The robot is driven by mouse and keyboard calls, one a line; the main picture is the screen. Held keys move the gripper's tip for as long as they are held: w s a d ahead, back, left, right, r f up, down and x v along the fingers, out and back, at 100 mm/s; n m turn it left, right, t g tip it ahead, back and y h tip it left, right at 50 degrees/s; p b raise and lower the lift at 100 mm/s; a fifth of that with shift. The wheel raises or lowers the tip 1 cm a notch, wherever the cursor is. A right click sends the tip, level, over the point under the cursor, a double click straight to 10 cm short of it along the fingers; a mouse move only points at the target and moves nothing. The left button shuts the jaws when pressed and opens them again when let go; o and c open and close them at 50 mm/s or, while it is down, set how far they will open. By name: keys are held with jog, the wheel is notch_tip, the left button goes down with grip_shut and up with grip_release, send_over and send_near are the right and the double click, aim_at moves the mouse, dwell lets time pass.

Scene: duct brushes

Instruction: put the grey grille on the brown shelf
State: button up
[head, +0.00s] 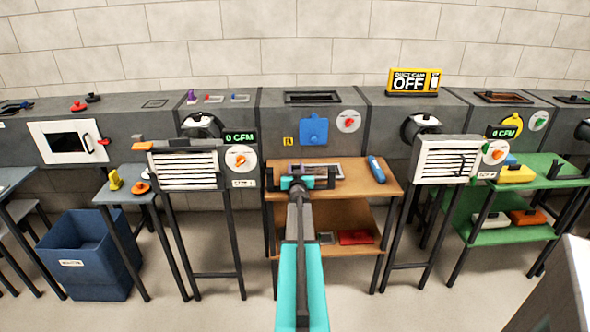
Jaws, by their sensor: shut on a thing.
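The brown shelf (372,191) is a two-level wooden stand in the middle of the head view. My gripper (302,183) is over its top board, towards the left side. It appears shut on a flat grey framed piece, the grey grille (318,171), which shows just beyond the fingers. My gripper and arm hide part of this piece. I cannot tell whether it touches the board or is held just above it.
A blue brush-like item (376,169) lies right of the grille. A red item (356,237) and a grey item (327,238) lie on the lower board. White louvred units (185,170) (447,160) flank the shelf. A blue bin (85,255) stands left. The top board's front right is clear.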

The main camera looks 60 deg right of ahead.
jog(key=shift+f, duration=0.35)
jog(key=o, duration=1.1)
jog(key=shift+r, duration=0.25)
jog(key=shift+b+v, duration=0.5)
jog(key=shift+v, duration=5.55)
jog(key=shift+f, duration=0.15)
